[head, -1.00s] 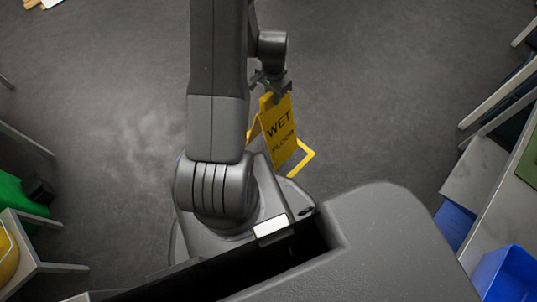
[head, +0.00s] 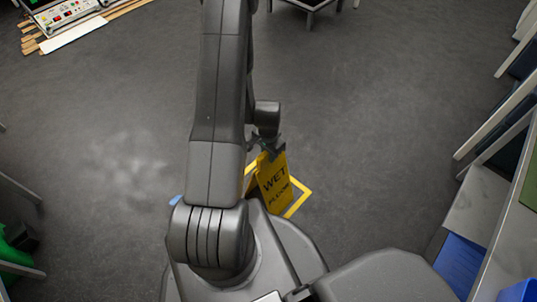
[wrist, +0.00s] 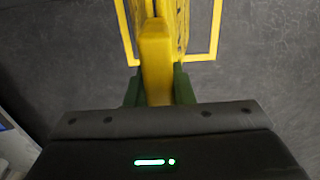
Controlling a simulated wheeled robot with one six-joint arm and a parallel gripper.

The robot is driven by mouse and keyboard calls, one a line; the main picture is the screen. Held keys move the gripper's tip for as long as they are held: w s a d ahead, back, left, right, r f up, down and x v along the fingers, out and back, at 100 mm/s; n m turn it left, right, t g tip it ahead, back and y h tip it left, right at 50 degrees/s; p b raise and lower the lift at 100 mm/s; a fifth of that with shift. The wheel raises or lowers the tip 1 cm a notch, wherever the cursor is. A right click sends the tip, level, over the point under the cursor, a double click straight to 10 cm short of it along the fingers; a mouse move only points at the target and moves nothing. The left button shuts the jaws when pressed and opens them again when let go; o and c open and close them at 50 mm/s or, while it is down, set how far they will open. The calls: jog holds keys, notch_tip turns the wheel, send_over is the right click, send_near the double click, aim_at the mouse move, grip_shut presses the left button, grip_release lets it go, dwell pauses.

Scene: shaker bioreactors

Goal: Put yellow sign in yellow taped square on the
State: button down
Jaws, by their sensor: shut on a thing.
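The yellow sign (head: 273,185), marked "WET FLOOR", is upright below my gripper (head: 267,146) in the head view. My gripper is shut on the sign's top; in the wrist view the green fingers (wrist: 158,88) sit on either side of the yellow sign (wrist: 156,60). The yellow taped square (head: 300,197) is on the floor around or under the sign, its right corner showing in the head view. In the wrist view tape (wrist: 217,28) shows on both sides of the sign. My arm and base hide part of the square. I cannot tell whether the sign touches the floor.
Tables and shelving line the right, with a blue bin (head: 462,262) below. A green object (head: 18,250) and a pale table leg are at lower left. Planks (head: 72,32) and an instrument lie at upper left. The grey floor ahead is mostly clear.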

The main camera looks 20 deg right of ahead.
jog(key=c, duration=1.3)
grip_release()
jog(key=shift+o, duration=0.2)
notch_tip(320, 180, up, 12)
jog(key=p, duration=0.3)
jog(key=shift+r+p, duration=0.1)
jog(key=shift+p, duration=0.3)
